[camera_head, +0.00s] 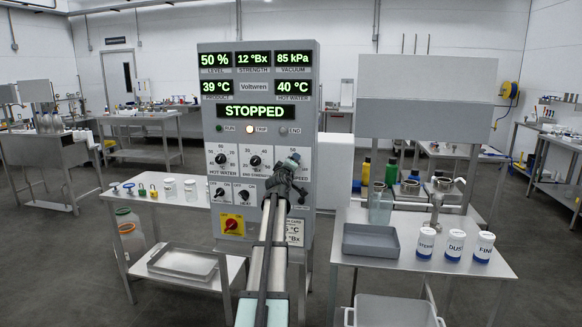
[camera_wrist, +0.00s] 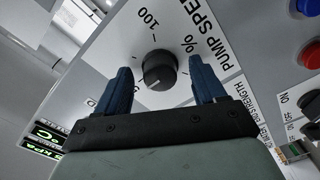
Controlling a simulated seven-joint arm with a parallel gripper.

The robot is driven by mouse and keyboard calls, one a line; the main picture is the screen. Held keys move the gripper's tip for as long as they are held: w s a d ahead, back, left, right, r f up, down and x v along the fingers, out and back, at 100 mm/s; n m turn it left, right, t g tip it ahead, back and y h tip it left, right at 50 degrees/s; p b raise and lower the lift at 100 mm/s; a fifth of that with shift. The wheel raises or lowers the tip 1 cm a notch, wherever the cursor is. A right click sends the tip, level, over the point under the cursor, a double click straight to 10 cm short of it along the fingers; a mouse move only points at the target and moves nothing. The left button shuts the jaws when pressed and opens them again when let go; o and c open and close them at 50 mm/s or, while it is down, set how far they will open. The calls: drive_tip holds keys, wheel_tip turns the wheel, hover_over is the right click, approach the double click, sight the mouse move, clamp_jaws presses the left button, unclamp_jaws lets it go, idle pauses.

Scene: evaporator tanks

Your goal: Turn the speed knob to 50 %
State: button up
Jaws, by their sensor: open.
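The speed knob (camera_wrist: 158,70) is a round black dial on the light panel in the wrist view, with "PUMP SPEED" and "%" lettering beside it and "100" above it. A pale pointer mark shows low on its face; the exact value it points to cannot be read. My gripper (camera_wrist: 160,66) is open, with one blue finger on each side of the knob and a visible gap to both. In the head view my gripper (camera_head: 292,160) is at the right side of the control panel (camera_head: 214,130) and hides the speed knob.
Other knobs (camera_head: 254,161) and a red switch (camera_head: 231,225) lie left of my gripper. A red button (camera_wrist: 311,54) is at the wrist view's right. A table with labelled jars (camera_head: 455,245) stands right.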

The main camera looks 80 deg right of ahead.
drive_tip(key=shift+a, duration=0.1)
drive_tip(key=a, duration=1.3)
drive_tip(key=shift+a, duration=0.3)
